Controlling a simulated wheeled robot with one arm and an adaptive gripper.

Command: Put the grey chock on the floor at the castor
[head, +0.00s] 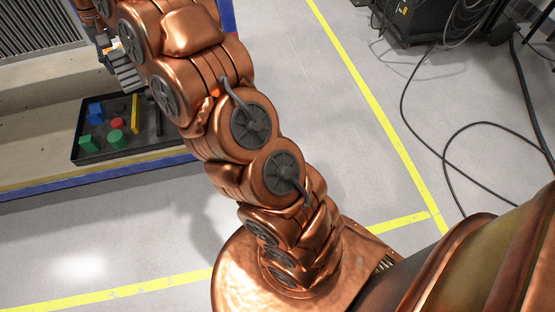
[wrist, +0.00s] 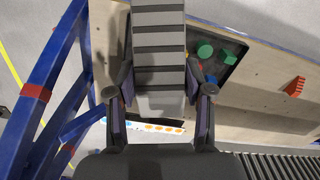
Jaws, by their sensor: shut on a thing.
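The grey chock (wrist: 158,45) is a ribbed block. In the wrist view it lies between the fingers of my gripper (wrist: 160,98), which is shut on it. In the head view the chock (head: 125,72) shows at the upper left, held above the wooden bench near the black tray. My gripper (head: 106,46) is partly hidden there by my copper arm. I cannot make out the castor in either view. Bare floor shows in the head view, right of and below the bench.
A black tray (head: 92,156) on the bench (head: 40,175) holds several coloured blocks and a yellow bar. In the wrist view an orange ribbed wedge (wrist: 296,87) lies on the wood, and blue frame bars (wrist: 50,75) stand at left. Black cables (head: 447,150) lie on the right floor.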

